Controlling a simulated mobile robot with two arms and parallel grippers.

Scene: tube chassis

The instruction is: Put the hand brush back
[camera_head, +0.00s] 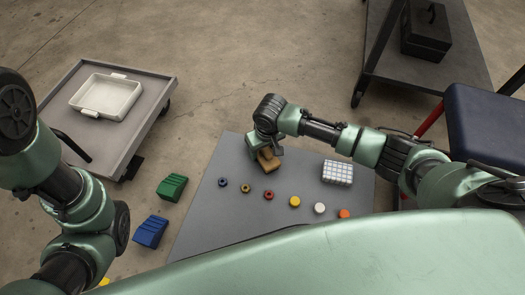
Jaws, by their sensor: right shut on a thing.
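The hand brush (268,162) looks like a small tan-brown block, at the upper middle of the grey mat. My right gripper (264,150) reaches in from the right and is shut on it. The gripper covers part of the brush, so I cannot tell whether the brush touches the mat. My left arm is at the left edge of the view, and its gripper does not show.
The grey mat (215,215) holds a row of small coloured rings and caps and a white gridded block (337,172). Green (172,187) and blue (150,231) blocks lie left of it. A cart (150,95) bears a white tray (128,101). A dark case (426,30) sits on a shelf.

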